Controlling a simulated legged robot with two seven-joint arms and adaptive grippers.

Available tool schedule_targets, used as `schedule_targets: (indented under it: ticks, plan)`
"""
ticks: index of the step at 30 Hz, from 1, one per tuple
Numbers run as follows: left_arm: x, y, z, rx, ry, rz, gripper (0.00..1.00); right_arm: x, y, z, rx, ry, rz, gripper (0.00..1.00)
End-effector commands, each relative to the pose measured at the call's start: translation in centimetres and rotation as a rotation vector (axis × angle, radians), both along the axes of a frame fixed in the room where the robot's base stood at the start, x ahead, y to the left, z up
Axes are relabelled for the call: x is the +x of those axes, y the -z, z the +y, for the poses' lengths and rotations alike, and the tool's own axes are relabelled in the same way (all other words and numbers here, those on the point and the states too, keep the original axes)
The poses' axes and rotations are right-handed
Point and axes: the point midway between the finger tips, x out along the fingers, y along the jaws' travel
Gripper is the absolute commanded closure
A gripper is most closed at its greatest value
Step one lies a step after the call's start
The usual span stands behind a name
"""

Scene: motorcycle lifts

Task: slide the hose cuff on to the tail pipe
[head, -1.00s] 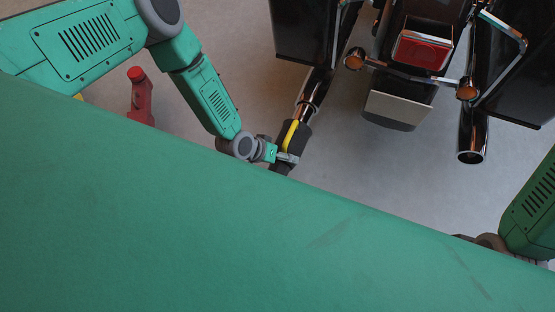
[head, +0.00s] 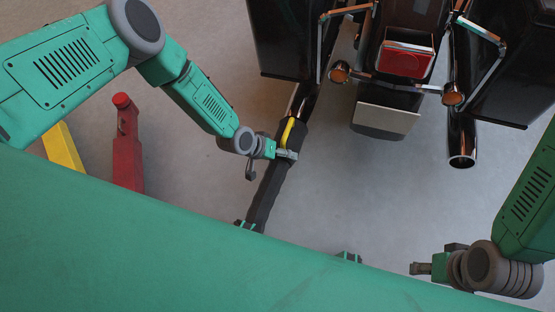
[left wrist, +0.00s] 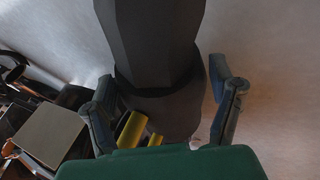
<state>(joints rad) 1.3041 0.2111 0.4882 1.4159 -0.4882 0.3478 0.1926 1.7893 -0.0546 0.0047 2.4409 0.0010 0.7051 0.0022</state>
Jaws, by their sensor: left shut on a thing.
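The dark hose cuff (head: 294,130) with its yellow handle (head: 287,131) is at the lower end of the left tail pipe (head: 302,99). The pipe's mouth is hidden at the cuff; I cannot tell how far the cuff is around it. My left gripper (head: 287,153) is shut on the cuff, below the handle. In the left wrist view its fingers (left wrist: 163,78) lie on both sides of the cuff (left wrist: 165,108). The black hose (head: 268,190) runs down from it behind my green body. My right gripper (head: 421,268) is at lower right, away from the cuff; its fingers are unclear.
The motorcycle has a second tail pipe (head: 461,150), open at its mouth, a red tail light (head: 406,57) and a pale plate (head: 386,119). A red post (head: 127,145) and a yellow bar (head: 62,150) stand at left.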

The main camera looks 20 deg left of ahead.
Motion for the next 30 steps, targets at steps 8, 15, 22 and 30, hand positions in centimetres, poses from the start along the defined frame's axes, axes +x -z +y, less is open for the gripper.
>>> schedule_targets:
  ticks: [8, 15, 22, 30]
  plan:
    - [0.5, -0.1, -0.1, -0.001, -0.001, -0.002, 0.69, 0.0, 0.0, 0.0, 0.000, 0.000, 0.000, 0.60]
    - [0.5, -0.1, 0.0, -0.001, 0.000, -0.001, 0.02, 0.0, 0.0, 0.0, 0.000, 0.000, 0.000, 0.60]
    - [0.4, 0.1, 0.0, 0.001, 0.000, 0.001, 0.00, 0.0, 0.0, 0.0, 0.000, 0.000, 0.000, 0.60]
    - [-0.2, -1.7, 0.9, 0.000, 0.000, 0.001, 0.00, -0.1, -0.1, 0.0, 0.000, 0.000, -0.003, 0.60]
